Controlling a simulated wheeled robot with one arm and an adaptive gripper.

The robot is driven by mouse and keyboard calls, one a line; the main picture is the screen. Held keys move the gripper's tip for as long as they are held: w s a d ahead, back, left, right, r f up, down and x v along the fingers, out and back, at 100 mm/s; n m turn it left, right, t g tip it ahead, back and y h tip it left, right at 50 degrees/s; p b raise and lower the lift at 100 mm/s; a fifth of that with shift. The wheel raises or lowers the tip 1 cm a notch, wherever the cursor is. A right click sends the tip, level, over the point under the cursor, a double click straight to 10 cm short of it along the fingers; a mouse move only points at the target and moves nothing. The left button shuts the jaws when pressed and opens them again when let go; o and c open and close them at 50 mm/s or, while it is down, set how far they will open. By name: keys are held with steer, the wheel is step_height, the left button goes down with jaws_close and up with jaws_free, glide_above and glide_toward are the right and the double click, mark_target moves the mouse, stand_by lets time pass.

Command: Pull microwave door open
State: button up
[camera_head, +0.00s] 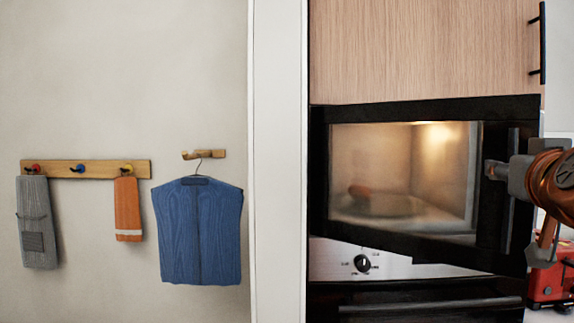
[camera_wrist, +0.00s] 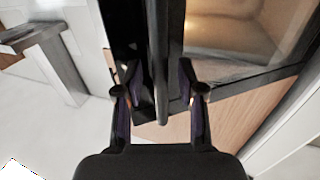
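The microwave door (camera_head: 420,245) has a black frame and a window onto a lit interior. It stands ajar, its right side swung out toward me and its lower right corner overlapping the panel below. Its vertical dark handle (camera_head: 509,195) is near the right edge. My gripper (camera_head: 497,170) is at the handle, partly hidden by the arm's end in the head view. In the wrist view, the handle (camera_wrist: 159,60) runs between the two fingers of my gripper (camera_wrist: 159,75). The fingers are apart, with gaps visible on both sides of the handle; I see no clear contact.
A wooden cabinet (camera_head: 425,50) is above the microwave; a panel with a black knob (camera_head: 362,263) and an oven are below. A red appliance (camera_head: 548,284) stands at the lower right. A blue vest (camera_head: 198,232) and towels hang on the left wall.

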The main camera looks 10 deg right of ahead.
mark_target(503, 106)
steer(key=shift+r, duration=4.95)
